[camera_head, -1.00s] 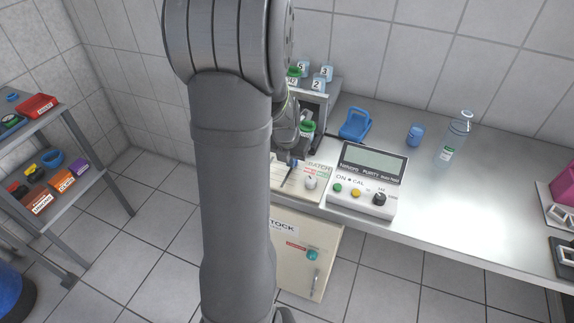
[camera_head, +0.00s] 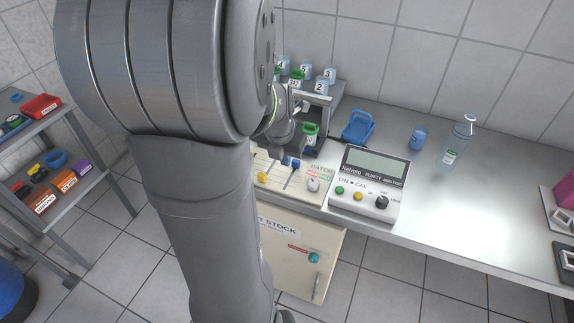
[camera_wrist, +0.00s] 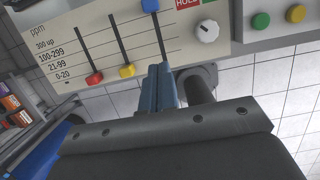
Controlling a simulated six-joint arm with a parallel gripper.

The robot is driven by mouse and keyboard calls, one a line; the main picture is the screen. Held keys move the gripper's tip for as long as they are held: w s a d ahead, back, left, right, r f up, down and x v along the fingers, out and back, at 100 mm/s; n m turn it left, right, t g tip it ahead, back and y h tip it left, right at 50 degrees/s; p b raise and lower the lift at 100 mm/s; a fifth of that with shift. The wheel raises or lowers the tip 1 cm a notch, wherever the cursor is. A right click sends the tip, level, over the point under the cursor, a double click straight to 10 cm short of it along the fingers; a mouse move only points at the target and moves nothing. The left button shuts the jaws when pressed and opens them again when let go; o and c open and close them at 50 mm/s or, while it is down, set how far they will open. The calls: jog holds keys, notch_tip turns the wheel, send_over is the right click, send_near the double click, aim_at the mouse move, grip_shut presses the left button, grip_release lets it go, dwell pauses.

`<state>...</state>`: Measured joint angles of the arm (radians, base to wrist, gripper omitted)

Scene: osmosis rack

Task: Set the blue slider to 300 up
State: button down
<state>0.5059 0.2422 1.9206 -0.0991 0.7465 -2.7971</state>
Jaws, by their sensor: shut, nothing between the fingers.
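The blue slider (camera_wrist: 151,5) is at the upper end of its slot in the wrist view, about level with the "300 up" row. It also shows on the panel in the head view (camera_head: 295,163). The yellow slider (camera_wrist: 127,71) and red slider (camera_wrist: 94,78) sit low in their slots, near the "0-20" row. My gripper (camera_wrist: 160,68) is shut and empty. Its fingertips are over the lower part of the blue slider's slot, apart from the knob. In the head view my arm hides the panel's left part and most of the gripper.
A white dial (camera_wrist: 206,31) is right of the sliders. The meter box (camera_head: 368,180) stands right of the panel. A rack with numbered cups (camera_head: 319,88) and a green-lidded cup (camera_head: 310,131) is behind. The bench's right part is mostly clear.

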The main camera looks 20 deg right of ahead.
jog(key=shift+v, duration=1.3)
jog(key=x, duration=0.7)
jog(key=shift+f, duration=0.35)
jog(key=s+a+f, duration=0.2)
jog(key=shift+s+a+f, duration=0.1)
jog(key=shift+s+a, duration=0.15)
jog(key=shift+a, duration=0.05)
jog(key=shift+s+a, duration=0.35)
jog(key=shift+s, duration=0.05)
jog(key=shift+w+d, duration=0.1)
